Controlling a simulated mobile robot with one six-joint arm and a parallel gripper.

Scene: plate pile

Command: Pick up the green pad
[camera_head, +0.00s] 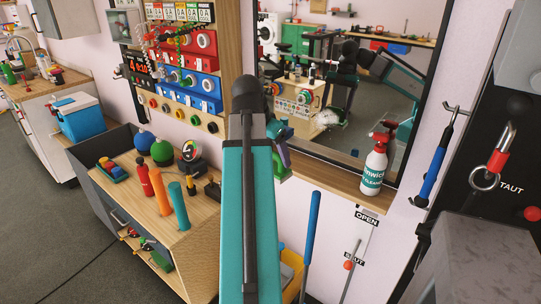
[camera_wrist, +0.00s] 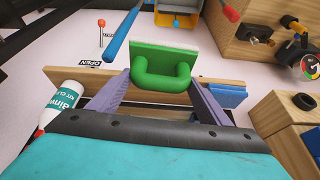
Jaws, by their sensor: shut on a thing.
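The green pad (camera_wrist: 165,55) is a flat green block with a rounded handle. In the wrist view its handle lies between the two purple fingers of my gripper (camera_wrist: 162,82), which are shut on it. In the head view the green pad (camera_head: 281,167) shows only partly, just right of my teal arm, below the mirror's left lower corner. My gripper (camera_head: 283,150) is mostly hidden behind the arm there.
A wooden ledge (camera_head: 330,186) runs under the mirror, with a white spray bottle (camera_head: 374,168) on it. A blue block (camera_wrist: 228,96) is by the ledge in the wrist view. A wooden-topped cabinet (camera_head: 205,217) with several tools stands left. A yellow bin (camera_head: 292,272) is below.

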